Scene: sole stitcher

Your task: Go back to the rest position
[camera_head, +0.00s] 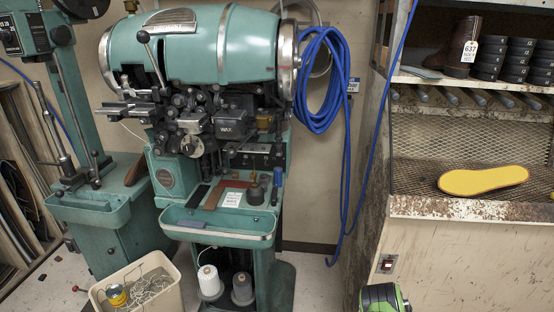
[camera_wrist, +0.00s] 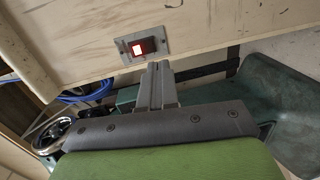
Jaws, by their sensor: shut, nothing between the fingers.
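My gripper (camera_wrist: 158,68) shows in the wrist view with its two grey fingers together and nothing between them. The fingers point at the beige cabinet panel (camera_wrist: 85,45), just below a switch with a lit red rocker (camera_wrist: 142,46). They look close to it, but I cannot tell the exact gap. In the head view only a green and black part of my arm shows at the bottom edge, right of the middle; the fingers do not show there. The same switch (camera_head: 387,264) is on the cabinet front above that part.
The teal stitcher (camera_head: 210,45) stands at the left, with a blue hose (camera_head: 318,90) beside it. A yellow sole (camera_head: 483,181) lies on the cabinet's mesh shelf under a boot (camera_head: 458,45). A beige bin (camera_head: 155,265) stands on the floor. Open floor shows between stitcher and cabinet.

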